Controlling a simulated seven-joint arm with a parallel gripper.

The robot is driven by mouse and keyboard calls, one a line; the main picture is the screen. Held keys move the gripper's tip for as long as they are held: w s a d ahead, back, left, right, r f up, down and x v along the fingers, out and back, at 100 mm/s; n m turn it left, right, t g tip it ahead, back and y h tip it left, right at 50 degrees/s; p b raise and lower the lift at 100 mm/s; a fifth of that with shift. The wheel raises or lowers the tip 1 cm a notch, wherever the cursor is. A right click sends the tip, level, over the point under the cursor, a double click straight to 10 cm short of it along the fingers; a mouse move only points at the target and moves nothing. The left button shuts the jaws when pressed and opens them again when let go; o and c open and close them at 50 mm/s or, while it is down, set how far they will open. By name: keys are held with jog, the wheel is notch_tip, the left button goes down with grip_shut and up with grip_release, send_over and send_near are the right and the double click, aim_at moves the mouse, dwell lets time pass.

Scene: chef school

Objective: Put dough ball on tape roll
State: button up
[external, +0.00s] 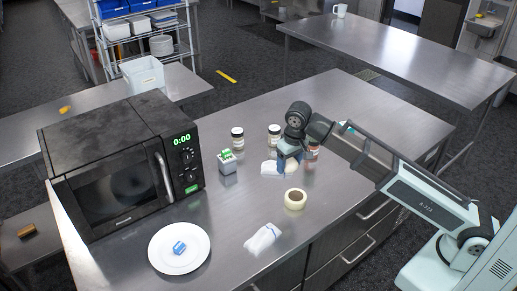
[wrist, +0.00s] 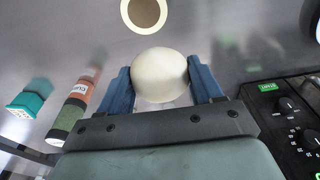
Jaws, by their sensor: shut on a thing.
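The dough ball (wrist: 159,75) is pale and round. In the wrist view it sits between the two blue fingers of my gripper (wrist: 160,82), which is shut on it. In the external view my gripper (external: 290,155) is over the counter, with the dough ball (external: 291,165) partly hidden below it. The tape roll (external: 295,199) is a cream ring lying flat on the counter, a little nearer the camera than my gripper. The tape roll also shows at the top of the wrist view (wrist: 130,5), cut by the frame edge and apart from the dough ball.
A black microwave (external: 125,165) stands at the left. A white plate (external: 161,259) holds a small blue-and-white item. White cloths (external: 263,238), several spice jars (external: 238,138) and a small container with green items (external: 227,164) stand around. Bare counter surrounds the tape roll.

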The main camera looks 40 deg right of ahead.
aim_at(295, 195)
jog(key=shift+m, duration=0.4)
jog(key=shift+s+d+f, duration=0.3)
jog(key=shift+s+f, duration=0.2)
jog(key=shift+f, duration=1.35)
jog(key=shift+s+d+f, duration=0.3)
jog(key=shift+s+f, duration=0.15)
jog(key=shift+f, duration=1.45)
jog(key=shift+s+d+f, duration=0.3)
jog(key=shift+s+f, duration=0.2)
jog(key=shift+f, duration=1.35)
jog(key=o, duration=1.1)
jog(key=shift+f, duration=0.1)
jog(key=r, duration=0.4)
jog(key=s+r, duration=0.1)
jog(key=r, duration=0.7)
jog(key=shift+s+r, duration=0.1)
jog(key=shift+s, duration=0.15)
